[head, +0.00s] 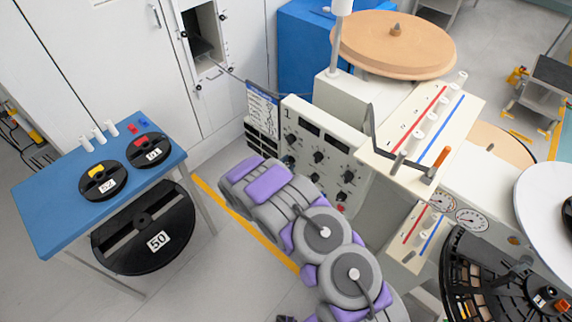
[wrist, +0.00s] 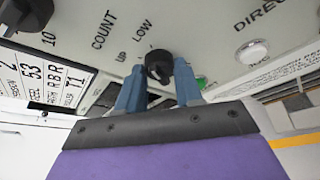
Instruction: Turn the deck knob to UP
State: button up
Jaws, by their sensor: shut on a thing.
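A black knob (wrist: 158,58) is on the pale control panel (wrist: 215,45) in the wrist view, with the words UP and LOW printed to its left and above left. My gripper (wrist: 160,73) has its two blue fingers on either side of this knob and is shut on it. In the head view the panel (head: 336,134) carries several black knobs. My purple and grey arm reaches toward its lower left there and hides the fingers and the held knob.
Another black knob (wrist: 28,14) and a white button (wrist: 252,50) flank the held knob. A printed card (wrist: 40,82) hangs at the left. A blue table (head: 55,205) with reels stands left; a machine with a tan disc (head: 360,45) stands behind the panel.

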jog(key=n+g+h+p, duration=0.1)
jog(key=n, duration=0.2)
jog(key=shift+a+n+g, duration=0.15)
jog(key=shift+n+g, duration=0.15)
jog(key=shift+g, duration=0.1)
jog(key=n+g+h, duration=0.1)
jog(key=n+h, duration=0.1)
jog(key=n, duration=0.1)
jog(key=shift+w+a, duration=0.15)
jog(key=shift+r+n+g, duration=0.1)
jog(key=shift+n+g, duration=0.2)
jog(key=shift+w+a, duration=0.1)
jog(key=o, duration=1)
jog(key=shift+h, duration=0.3)
jog(key=shift+o, duration=0.2)
jog(key=p+v, duration=0.2)
jog(key=v, duration=1.5)
jog(key=shift+a+p, duration=0.2)
jog(key=shift+p, duration=0.2)
